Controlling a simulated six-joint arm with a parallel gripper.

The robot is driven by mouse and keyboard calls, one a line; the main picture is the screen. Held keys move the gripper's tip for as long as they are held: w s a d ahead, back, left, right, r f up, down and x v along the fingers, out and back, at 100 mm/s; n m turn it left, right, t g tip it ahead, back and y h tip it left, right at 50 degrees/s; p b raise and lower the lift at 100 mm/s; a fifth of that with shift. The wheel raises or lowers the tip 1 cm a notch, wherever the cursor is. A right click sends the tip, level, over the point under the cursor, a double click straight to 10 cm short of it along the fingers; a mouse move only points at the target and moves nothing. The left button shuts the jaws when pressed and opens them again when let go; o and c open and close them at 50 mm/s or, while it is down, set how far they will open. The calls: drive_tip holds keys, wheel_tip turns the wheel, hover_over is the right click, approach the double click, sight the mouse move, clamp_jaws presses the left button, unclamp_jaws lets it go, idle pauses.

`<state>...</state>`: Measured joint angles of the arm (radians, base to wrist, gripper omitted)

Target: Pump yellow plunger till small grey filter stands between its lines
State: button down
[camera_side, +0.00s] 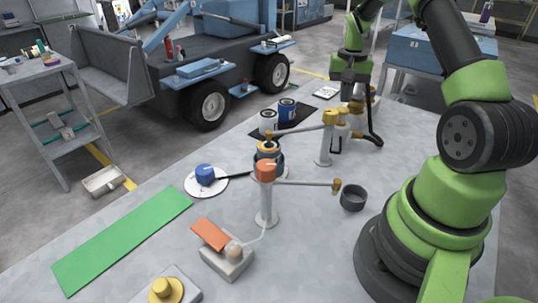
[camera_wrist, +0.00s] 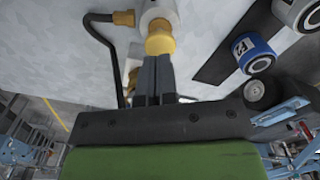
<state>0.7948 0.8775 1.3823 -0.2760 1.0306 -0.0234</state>
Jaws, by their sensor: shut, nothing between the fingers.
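A yellow round knob (camera_side: 165,288), plunger-like, sits on a grey block at the bottom left edge of the side view, far from my gripper. My gripper (camera_side: 348,98) points down at the back right of the table, beside a white post with a yellow cap (camera_side: 330,117). In the wrist view my gripper's fingers (camera_wrist: 156,58) are together, with a yellow cap (camera_wrist: 160,42) just beyond their tips. Whether they touch it I cannot tell. A small dark grey cup (camera_side: 353,198) stands on the table at right of centre. I cannot make out a filter with lines.
An orange-capped post (camera_side: 266,172) with a side arm stands mid-table. An orange pedal (camera_side: 211,234), a blue knob (camera_side: 204,172) on a white disc and a green mat (camera_side: 122,241) lie to the left. A blue can (camera_side: 287,110) stands on a dark mat behind. A black hose (camera_wrist: 105,40) curves near my gripper.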

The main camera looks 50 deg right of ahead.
sight(343, 109)
drive_tip(key=shift+f, duration=0.1)
idle(0.3)
drive_tip(key=shift+f, duration=2.2)
drive_tip(key=shift+r, duration=3.85)
